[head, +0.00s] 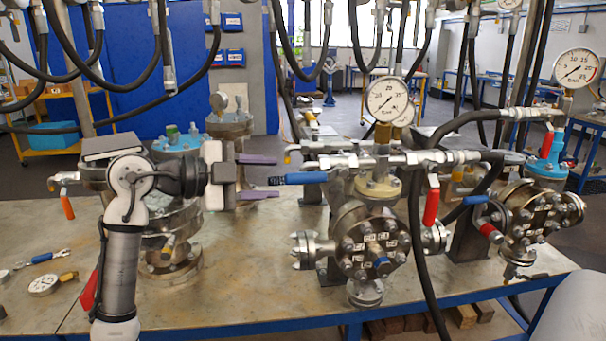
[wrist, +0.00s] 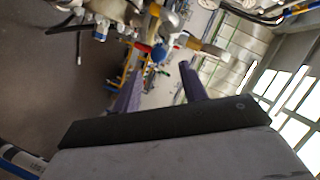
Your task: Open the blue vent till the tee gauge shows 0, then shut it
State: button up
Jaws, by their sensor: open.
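A blue lever handle (head: 300,178), the likely vent, lies roughly level on the steel valve line left of the middle vessel (head: 372,245). A round white gauge (head: 389,98) stands above that line; its needle is too small to read surely. My gripper (head: 276,177) is open, its two purple fingers above and below the lever's left end in the head view. Whether they surround it in depth is unclear. In the wrist view a blue round end (wrist: 158,53) shows beyond and between the fingers (wrist: 157,82), apart from them.
A red lever (head: 431,205) hangs right of the middle vessel. A second gauge (head: 577,66) and vessel (head: 535,215) stand at right. Black hoses hang across the front. A loose gauge (head: 43,284) and a blue-handled tool (head: 42,258) lie at left on the bench (head: 235,285).

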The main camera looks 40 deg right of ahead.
aim_at(304, 183)
jog(key=p+x, duration=0.1)
jog(key=x, duration=0.7)
jog(key=shift+s+d+p, duration=0.1)
jog(key=shift+d+p, duration=0.15)
jog(key=shift+p, duration=0.15)
grip_shut()
